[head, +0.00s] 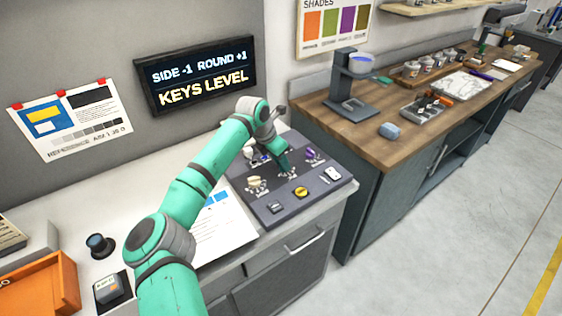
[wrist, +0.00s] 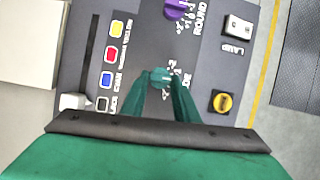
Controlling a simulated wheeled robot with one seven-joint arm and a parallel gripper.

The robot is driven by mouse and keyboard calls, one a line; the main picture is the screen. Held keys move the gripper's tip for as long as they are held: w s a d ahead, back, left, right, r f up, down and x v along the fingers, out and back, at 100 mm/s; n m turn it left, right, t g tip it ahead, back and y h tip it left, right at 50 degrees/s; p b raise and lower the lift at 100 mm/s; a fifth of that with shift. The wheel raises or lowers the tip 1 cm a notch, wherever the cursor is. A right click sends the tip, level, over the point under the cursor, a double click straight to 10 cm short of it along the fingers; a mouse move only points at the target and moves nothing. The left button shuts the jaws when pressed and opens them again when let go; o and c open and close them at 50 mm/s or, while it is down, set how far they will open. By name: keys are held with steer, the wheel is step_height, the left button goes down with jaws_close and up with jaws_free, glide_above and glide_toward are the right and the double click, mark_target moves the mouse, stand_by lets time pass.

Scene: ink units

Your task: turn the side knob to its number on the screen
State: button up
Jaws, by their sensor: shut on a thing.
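The screen (head: 200,76) on the wall reads "SIDE -1 ROUND +1" and, below, "KEYS LEVEL". The dark control panel (head: 272,214) lies on the counter under my arm. My gripper (wrist: 161,80) points down at the panel and is shut on the side knob (wrist: 159,73). Only a small teal top of the knob shows between the fingertips. Its printed label and scale marks are partly covered by the fingers, so I cannot read its setting. In the head view my gripper (head: 285,168) hides the knob.
The purple round knob (wrist: 178,9) sits close to my gripper. Coloured keys, including a red one (wrist: 111,54), and a slider handle (wrist: 74,101) are to the left. A wooden-topped bench (head: 372,143) stands beyond.

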steer(key=shift+s+d+n+t+y, duration=0.15)
steer(key=shift+n+t+y, duration=0.2)
steer(key=shift+n, duration=0.9)
steer(key=shift+d+n+t+y, duration=0.1)
steer(key=shift+n+t+y, duration=0.25)
steer(key=shift+n, duration=0.9)
steer(key=o, duration=1.1)
steer(key=shift+c, duration=0.2)
steer(key=v, duration=1.1)
steer(key=shift+d, duration=0.15)
